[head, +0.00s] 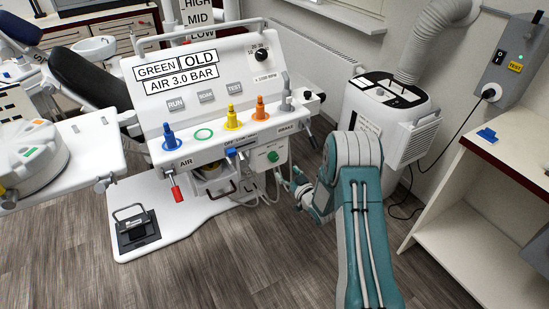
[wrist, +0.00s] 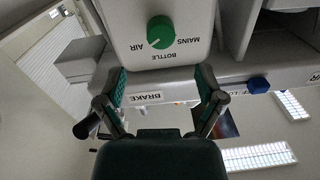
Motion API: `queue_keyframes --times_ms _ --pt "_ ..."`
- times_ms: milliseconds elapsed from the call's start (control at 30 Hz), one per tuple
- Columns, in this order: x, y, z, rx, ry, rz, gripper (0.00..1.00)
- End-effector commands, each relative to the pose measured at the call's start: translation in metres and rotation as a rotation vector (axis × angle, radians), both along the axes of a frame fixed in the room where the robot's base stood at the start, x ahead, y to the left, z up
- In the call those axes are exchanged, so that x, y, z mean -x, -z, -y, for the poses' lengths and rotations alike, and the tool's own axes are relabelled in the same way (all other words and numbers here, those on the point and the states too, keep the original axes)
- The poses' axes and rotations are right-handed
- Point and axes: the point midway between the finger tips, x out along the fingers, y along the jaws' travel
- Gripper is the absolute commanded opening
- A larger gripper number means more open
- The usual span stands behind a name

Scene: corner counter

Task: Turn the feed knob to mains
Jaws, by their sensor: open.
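The feed knob (wrist: 160,32) is a round green knob on a white box near the top of the wrist view. Labels around it, upside down there, read MAINS, AIR and BOTTLE. A pale pointer mark seems to lie on the knob's lower left, but is too small to read surely. The knob also shows in the head view (head: 272,156), low on the white cart's front. My gripper (wrist: 161,78) is open and empty, its fingers spread either side below the knob in the wrist view, not touching it. In the head view my gripper (head: 288,186) is just right of and below the knob's box.
Hoses (head: 262,193) hang below the knob's box. A lever with a red grip (head: 178,193) sticks out at the cart's left. A BRAKE label (wrist: 173,97) shows behind my fingers.

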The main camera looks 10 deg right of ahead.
Motion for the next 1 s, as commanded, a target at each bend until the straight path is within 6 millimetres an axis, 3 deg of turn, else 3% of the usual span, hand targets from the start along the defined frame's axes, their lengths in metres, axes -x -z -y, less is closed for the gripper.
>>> queue_keyframes --times_ms 200,400,800,867,1000 --pt "-0.04 0.001 -0.015 0.002 -0.002 0.001 0.87" --pt "-0.065 0.001 -0.025 0.001 -0.001 -0.001 0.87" --pt "-0.075 0.0 -0.028 0.0 0.0 -0.001 0.87" --pt "-0.075 0.0 -0.028 0.0 0.0 -0.001 0.65" --pt "-0.075 0.0 -0.028 0.0 0.0 -0.001 0.04"
